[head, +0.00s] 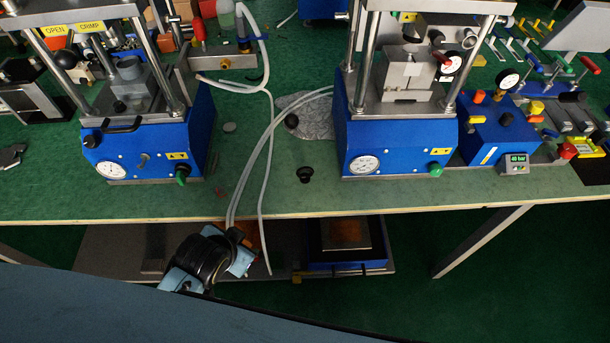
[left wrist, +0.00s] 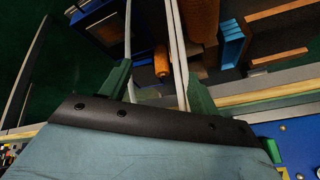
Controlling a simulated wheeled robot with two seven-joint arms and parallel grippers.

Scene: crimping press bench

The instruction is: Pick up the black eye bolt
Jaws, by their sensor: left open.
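A small black piece (head: 305,174) stands on the green bench top near its front edge, between the two blue presses. It looks like the eye bolt, but its eye is too small to make out. A second small black round piece (head: 291,121) lies farther back by the grey cloth. My left gripper (head: 208,262) is low in front of the bench edge, left of and nearer than the black piece, touching nothing that I can see. In the left wrist view its two green fingers (left wrist: 158,80) are apart with nothing held between them. The eye bolt is not recognisable there. My right gripper is not in view.
A left press (head: 145,150) and a right press (head: 400,145) flank the gap. Pale hoses (head: 262,150) hang over the front edge near my left gripper. A lower shelf carries a blue box (head: 346,262). The bench around the black piece is clear.

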